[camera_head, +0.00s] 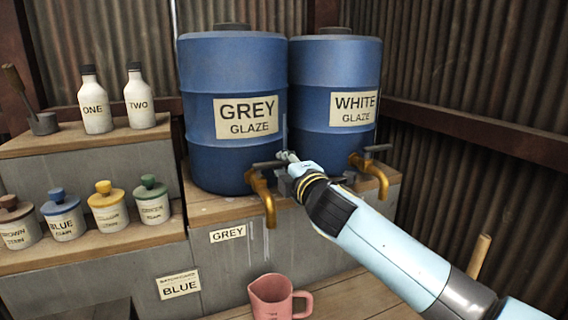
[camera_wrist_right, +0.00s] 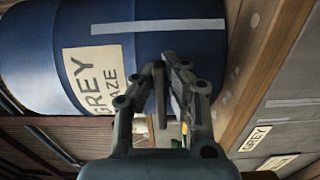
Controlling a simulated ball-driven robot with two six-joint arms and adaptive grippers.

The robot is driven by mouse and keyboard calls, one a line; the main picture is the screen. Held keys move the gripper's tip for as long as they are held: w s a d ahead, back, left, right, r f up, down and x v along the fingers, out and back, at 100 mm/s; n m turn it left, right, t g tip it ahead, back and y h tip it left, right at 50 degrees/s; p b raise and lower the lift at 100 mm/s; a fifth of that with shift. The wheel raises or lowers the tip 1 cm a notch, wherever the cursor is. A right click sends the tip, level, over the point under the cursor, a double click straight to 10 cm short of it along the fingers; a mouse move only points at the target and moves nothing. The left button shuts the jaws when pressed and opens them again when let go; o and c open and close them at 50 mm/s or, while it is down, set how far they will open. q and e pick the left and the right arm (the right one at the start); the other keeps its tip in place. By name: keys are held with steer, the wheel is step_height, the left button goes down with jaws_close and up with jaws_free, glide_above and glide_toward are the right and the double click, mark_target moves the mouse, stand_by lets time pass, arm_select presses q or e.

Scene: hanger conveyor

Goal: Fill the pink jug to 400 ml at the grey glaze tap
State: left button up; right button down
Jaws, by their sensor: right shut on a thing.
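The pink jug (camera_head: 268,300) stands upright, low in the head view, roughly below the spout of the grey glaze tap (camera_head: 266,205). Its lower part is cut off by the frame edge, and I cannot read a level in it. The brass tap comes from the blue barrel labelled GREY GLAZE (camera_head: 228,160). No stream shows between spout and jug. My right gripper (camera_head: 286,158) is at the tap's dark lever (camera_head: 266,165), shut on it. The wrist view shows the fingers (camera_wrist_right: 170,88) around the dark lever (camera_wrist_right: 160,95). My left gripper is not in view.
A WHITE GLAZE barrel (camera_head: 336,75) with its own brass tap (camera_head: 378,178) stands to the right. Shelves at left hold bottles ONE (camera_head: 95,105) and TWO (camera_head: 139,100) and several lidded stain jars (camera_head: 108,212). A wooden handle (camera_head: 480,255) stands up at lower right.

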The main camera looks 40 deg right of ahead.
steer(key=shift+s+a+f+m+g+h+b, duration=0.15)
steer(key=shift+s+m+g+h+b, duration=0.4)
steer(key=shift+m+h+b, duration=0.55)
steer(key=shift+s+a+r+m+g+h+b, duration=0.1)
steer(key=shift+s+a+m+g+h+b, duration=0.2)
steer(key=shift+m+g+h+b, duration=0.8)
steer(key=shift+s+a+f+m+g+h+b, duration=0.15)
steer(key=shift+s+m+g+h+b, duration=0.35)
steer(key=shift+h+b, duration=1.05)
steer(key=shift+r, duration=0.1)
steer(key=c, duration=1.4)
jaws_free()
steer(key=shift+o, duration=0.2)
